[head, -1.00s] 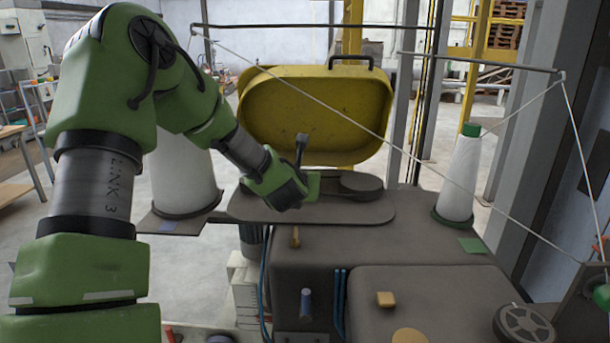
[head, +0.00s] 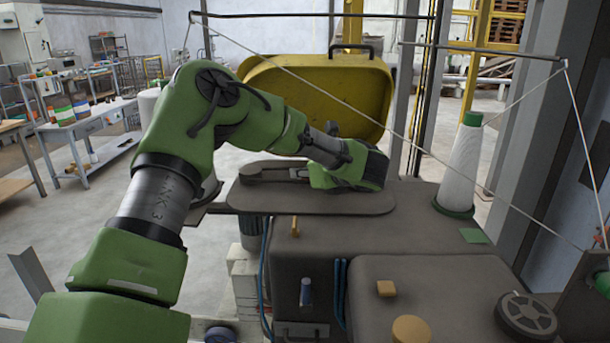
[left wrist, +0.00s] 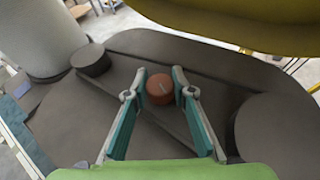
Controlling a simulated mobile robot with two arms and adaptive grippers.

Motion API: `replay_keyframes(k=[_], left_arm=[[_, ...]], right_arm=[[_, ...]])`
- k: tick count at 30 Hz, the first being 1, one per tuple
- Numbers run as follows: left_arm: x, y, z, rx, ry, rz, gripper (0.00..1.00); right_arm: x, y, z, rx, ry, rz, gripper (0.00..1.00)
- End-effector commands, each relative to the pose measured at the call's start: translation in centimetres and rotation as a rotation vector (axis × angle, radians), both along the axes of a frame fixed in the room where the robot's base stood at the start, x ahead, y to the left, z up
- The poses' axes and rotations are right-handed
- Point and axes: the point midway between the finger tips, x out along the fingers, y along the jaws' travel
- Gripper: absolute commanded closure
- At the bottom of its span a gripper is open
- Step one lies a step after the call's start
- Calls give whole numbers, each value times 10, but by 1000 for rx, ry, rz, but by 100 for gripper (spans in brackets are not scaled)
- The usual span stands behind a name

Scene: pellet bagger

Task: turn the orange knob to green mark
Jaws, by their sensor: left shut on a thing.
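The orange knob (left wrist: 161,88) shows in the left wrist view, round and reddish-orange, with a pale line on its top. It sits on the dark plate (left wrist: 125,52) of the machine. My left gripper (left wrist: 159,82) is shut on it, one finger at each side. In the head view my left gripper (head: 303,173) reaches low over the plate from the right, and the knob cannot be made out there. I cannot make out a green mark beside the knob. My right gripper is in neither view.
A dark round disc (head: 264,172) stands on the plate, left of my gripper. The yellow cover (head: 320,95) hangs open behind it. A white cone of thread (head: 461,165) stands at the right. Thin cords stretch across the space above the machine.

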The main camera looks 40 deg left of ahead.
Motion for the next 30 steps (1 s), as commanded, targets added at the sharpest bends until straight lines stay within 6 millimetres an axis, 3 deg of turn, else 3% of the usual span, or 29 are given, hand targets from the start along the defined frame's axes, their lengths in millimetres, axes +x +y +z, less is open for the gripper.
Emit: replay_keyframes(k=[15, 16, 18, 30], left_arm=[[0, 1, 1, 3, -1, 21, 98], [0, 1, 1, 3, -1, 21, 71], [0, 1, 1, 3, -2, 21, 59], [-1, -4, 3, 1, -1, 19, 59]], right_arm=[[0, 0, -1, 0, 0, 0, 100], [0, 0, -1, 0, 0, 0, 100], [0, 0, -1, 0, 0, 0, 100], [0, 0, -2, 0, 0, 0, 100]])
